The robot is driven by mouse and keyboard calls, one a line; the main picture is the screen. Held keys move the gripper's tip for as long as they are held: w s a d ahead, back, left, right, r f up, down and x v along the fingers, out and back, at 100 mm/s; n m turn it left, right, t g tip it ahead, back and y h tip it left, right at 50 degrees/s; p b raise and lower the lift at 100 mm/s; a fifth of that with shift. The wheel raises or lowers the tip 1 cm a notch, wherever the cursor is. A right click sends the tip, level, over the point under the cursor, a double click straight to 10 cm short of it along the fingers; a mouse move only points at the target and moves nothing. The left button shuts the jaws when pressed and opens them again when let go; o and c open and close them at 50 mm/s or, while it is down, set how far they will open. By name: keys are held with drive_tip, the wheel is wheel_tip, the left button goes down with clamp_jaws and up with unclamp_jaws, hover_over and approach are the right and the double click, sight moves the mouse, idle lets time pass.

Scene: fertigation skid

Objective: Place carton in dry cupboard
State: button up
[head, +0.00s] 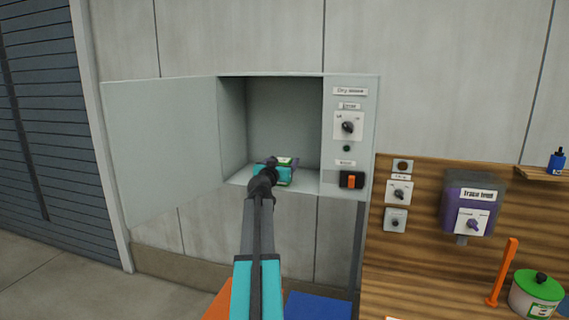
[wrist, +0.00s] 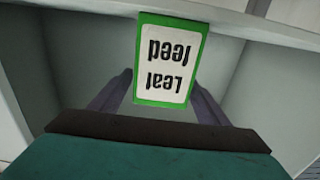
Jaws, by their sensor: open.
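The dry cupboard (head: 283,105) stands with its door (head: 165,145) swung open to the left. A green carton with a white "Leaf feed" label (wrist: 170,62) is inside it, and in the head view the carton (head: 287,165) shows low in the opening, partly hidden by my gripper. My gripper (head: 277,172) reaches into the opening. In the wrist view its two fingers (wrist: 160,95) are spread, one on each side of the carton, with a gap visible on the left. Whether the right finger touches the carton I cannot tell.
The cupboard's right panel holds a rotary knob (head: 348,127) and a black-and-orange switch (head: 351,181). The cupboard interior around the carton looks clear.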

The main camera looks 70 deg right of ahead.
drive_tip(key=a+b, duration=0.3)
drive_tip(key=a, duration=0.6)
drive_tip(key=shift+s, duration=0.2)
idle(0.7)
